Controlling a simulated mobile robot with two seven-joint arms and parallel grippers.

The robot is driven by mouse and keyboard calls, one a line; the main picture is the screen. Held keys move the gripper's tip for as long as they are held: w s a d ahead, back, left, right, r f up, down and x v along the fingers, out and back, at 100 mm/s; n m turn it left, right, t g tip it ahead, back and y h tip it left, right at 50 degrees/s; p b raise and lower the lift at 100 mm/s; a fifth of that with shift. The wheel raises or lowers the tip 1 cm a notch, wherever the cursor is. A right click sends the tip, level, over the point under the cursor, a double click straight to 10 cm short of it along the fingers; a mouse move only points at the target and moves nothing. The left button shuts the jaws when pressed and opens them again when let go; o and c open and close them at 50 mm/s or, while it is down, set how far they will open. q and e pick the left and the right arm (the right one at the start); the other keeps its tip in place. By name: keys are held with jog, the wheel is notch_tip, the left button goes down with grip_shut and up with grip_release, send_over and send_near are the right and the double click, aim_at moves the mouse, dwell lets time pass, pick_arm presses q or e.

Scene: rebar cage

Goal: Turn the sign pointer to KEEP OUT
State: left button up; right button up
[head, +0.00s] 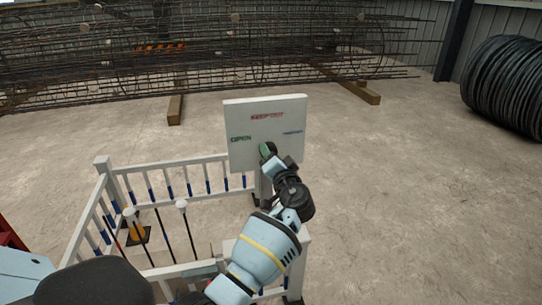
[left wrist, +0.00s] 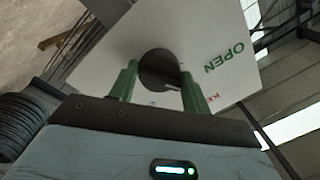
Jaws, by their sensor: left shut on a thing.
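A white sign board (head: 238,112) stands ahead of me on a post. It carries red KEEP OUT lettering (head: 267,116) at the top, green OPEN lettering (head: 241,139) at the left and small blue lettering (head: 292,132) at the right. My left gripper (head: 268,150) is at the middle of the board. In the left wrist view its green fingers (left wrist: 160,85) are on both sides of the dark round pointer knob (left wrist: 155,66) and shut on it. The gripper hides much of the pointer in the head view, so I cannot tell where it points. My right gripper is not in view.
A white railing (head: 190,170) with blue-marked bars encloses an area at the left. Rebar cages (head: 200,45) lie behind, with a black wire coil (head: 508,85) at right. The right floor is clear.

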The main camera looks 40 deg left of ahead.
pick_arm(q)
jog(key=m+p, duration=0.1)
jog(key=m, duration=0.4)
jog(key=shift+f+t, duration=0.2)
jog(key=shift+t, duration=0.1)
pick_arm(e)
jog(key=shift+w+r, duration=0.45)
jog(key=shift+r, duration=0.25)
pick_arm(q)
jog(key=shift+m, duration=0.3)
jog(key=shift+f, duration=0.1)
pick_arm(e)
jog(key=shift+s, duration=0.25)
pick_arm(q)
jog(key=o, duration=0.9)
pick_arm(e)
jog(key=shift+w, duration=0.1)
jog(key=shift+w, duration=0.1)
pick_arm(q)
jog(key=shift+d, duration=0.1)
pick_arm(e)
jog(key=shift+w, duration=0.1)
